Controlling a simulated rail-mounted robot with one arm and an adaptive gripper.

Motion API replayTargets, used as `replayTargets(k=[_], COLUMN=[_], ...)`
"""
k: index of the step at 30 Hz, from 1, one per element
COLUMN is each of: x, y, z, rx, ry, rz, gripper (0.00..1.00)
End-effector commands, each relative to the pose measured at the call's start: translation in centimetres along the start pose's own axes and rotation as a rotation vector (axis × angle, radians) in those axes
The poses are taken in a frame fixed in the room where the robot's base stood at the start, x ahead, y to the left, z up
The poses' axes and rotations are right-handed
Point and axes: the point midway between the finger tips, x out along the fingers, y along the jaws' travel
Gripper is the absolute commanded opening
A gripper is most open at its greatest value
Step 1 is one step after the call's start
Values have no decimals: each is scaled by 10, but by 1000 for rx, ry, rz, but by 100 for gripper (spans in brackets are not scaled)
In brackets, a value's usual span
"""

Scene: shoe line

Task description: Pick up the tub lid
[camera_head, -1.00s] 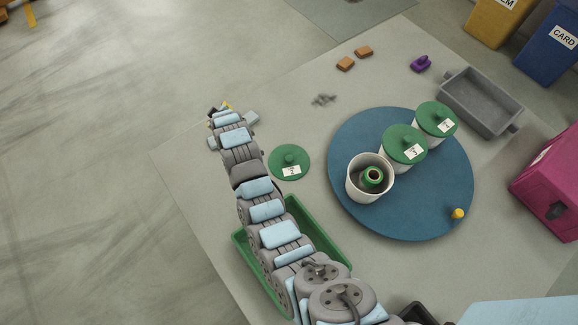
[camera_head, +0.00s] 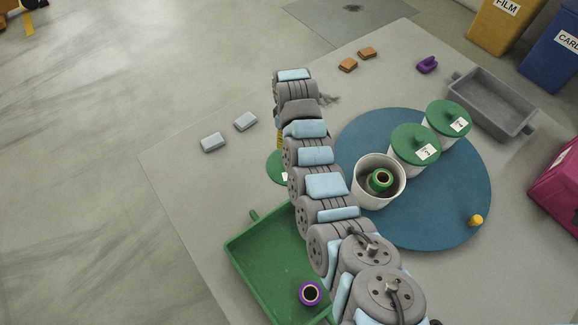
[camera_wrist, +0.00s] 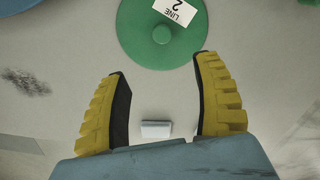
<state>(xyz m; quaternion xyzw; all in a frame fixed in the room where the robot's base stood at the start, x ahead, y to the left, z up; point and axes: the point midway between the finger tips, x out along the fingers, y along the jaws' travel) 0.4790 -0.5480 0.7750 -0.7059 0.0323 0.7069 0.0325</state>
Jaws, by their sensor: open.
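The tub lid, a flat green disc with a central knob and a white label, lies on the table. In the head view the tub lid (camera_head: 276,168) is partly hidden behind my arm. In the wrist view the tub lid (camera_wrist: 140,42) is at the top centre, its label reading "LINE 2" and the picture's top edge cutting it off. My gripper (camera_wrist: 162,66) is open and empty, its yellow fingers spread wide below the knob. The lid lies beyond the fingertips, with no contact visible. In the head view my arm hides most of the gripper.
An open white tub (camera_head: 358,187) holding a green-ringed spool stands on the blue turntable (camera_head: 440,225) beside two green-lidded tubs. A green tray (camera_head: 262,255) holds a purple-ringed spool. Pale blocks (camera_head: 213,142) lie left of my arm. A grey bin (camera_head: 490,108) stands at right.

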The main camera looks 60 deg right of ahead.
Motion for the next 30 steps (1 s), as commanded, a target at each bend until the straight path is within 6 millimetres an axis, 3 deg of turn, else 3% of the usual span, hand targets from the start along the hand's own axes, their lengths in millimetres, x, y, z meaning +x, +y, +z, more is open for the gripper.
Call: replayTargets(k=[3,18,30], x=[21,80,99], y=[-1,-1,-1], z=[1,0,0], rx=[-1,0,-1], ry=[-3,-1,0], rz=[-4,-3,0], gripper=[66,66,66])
